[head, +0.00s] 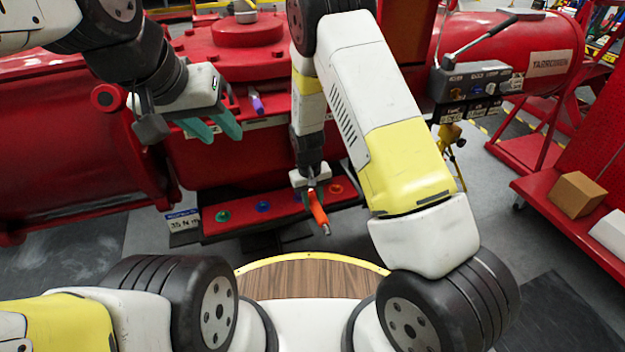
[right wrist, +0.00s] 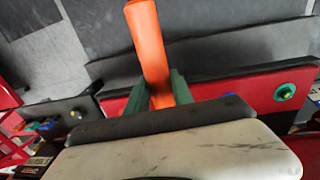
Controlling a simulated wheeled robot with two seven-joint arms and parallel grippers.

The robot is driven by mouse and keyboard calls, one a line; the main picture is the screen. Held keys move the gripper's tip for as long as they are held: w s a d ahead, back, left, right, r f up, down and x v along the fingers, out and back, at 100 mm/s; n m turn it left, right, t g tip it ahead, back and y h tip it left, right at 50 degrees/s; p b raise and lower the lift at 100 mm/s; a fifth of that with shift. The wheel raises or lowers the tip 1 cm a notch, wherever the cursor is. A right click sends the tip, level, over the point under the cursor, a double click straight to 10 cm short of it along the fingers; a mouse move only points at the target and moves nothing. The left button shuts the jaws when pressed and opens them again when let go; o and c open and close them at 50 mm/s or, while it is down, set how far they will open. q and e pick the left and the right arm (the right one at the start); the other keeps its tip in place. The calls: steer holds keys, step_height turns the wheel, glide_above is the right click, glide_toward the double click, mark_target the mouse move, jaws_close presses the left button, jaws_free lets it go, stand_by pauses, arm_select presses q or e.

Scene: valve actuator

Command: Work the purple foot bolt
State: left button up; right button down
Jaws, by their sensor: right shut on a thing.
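My right gripper (head: 313,186) is shut on an orange tool (head: 318,210), which points down at a tilt in front of the red foot plate (head: 243,216). The right wrist view shows the orange tool (right wrist: 150,55) between teal fingers (right wrist: 158,92). No purple bolt can be made out on the plate; the part behind my right gripper is hidden. A purple cylindrical piece (head: 256,103) shows higher up on the red machine. My left gripper (head: 212,128) is open and empty, in front of the machine at left.
The foot plate carries a green bolt (head: 222,216), a blue bolt (head: 263,207) and an orange-red bolt (head: 336,188). The right wrist view shows a green bolt (right wrist: 284,92). A grey control box (head: 475,82) and red shelf with a cardboard box (head: 577,194) stand right.

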steer(key=shift+f, duration=3.5)
steer(key=shift+a, duration=0.15)
steer(key=shift+s+a+m, duration=0.25)
steer(key=shift+a+m, duration=0.75)
steer(key=shift+a, duration=0.1)
steer(key=shift+a, duration=0.15)
steer(key=shift+a+m, duration=1.1)
steer(key=shift+a, duration=0.05)
